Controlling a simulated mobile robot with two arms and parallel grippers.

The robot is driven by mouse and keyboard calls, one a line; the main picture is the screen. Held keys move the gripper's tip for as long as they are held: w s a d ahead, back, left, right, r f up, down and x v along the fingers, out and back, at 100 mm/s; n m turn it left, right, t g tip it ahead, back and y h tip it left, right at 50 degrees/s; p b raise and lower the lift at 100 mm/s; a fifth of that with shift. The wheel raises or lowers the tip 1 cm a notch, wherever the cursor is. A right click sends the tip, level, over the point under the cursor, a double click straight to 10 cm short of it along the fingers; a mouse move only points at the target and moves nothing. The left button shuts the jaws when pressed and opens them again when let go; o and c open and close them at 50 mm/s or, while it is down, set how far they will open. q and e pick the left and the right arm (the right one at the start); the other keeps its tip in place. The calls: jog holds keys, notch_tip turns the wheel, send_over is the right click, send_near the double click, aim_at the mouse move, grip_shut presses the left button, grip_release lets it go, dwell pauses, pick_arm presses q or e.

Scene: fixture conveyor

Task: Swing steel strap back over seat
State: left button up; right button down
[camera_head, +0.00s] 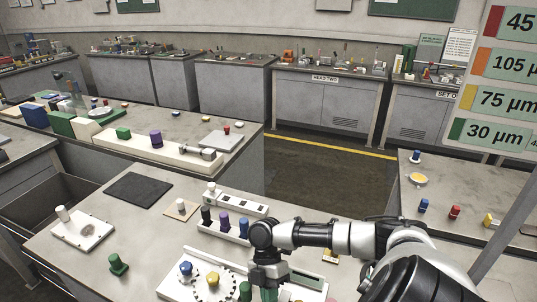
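My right arm comes in from the lower right. Its gripper (268,278) points down over the front of the near bench, beside the white fixture. A green piece shows at its fingers, but whether they hold it is unclear. The white fixture (172,286) carries a toothed disc (203,294) with a yellow knob (213,279), and a blue knob (186,268). I cannot clearly make out a steel strap or its seat; my arm hides part of this area. A white plate (70,238) at left has a cream peg and a round grey patch. My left gripper is not in view.
A rack with black, purple and blue knobs (243,228) stands just behind my gripper. A green knob (118,264) stands at front left. A black mat (138,188) lies flat behind. The bench between them is clear. A side bench (440,190) is at right.

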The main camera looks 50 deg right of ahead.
dwell(0.3)
jog(key=shift+w+d+r, duration=0.15)
jog(key=shift+w+r, duration=0.05)
jog(key=shift+r, duration=0.05)
jog(key=b+v, duration=0.3)
jog(key=v, duration=0.7)
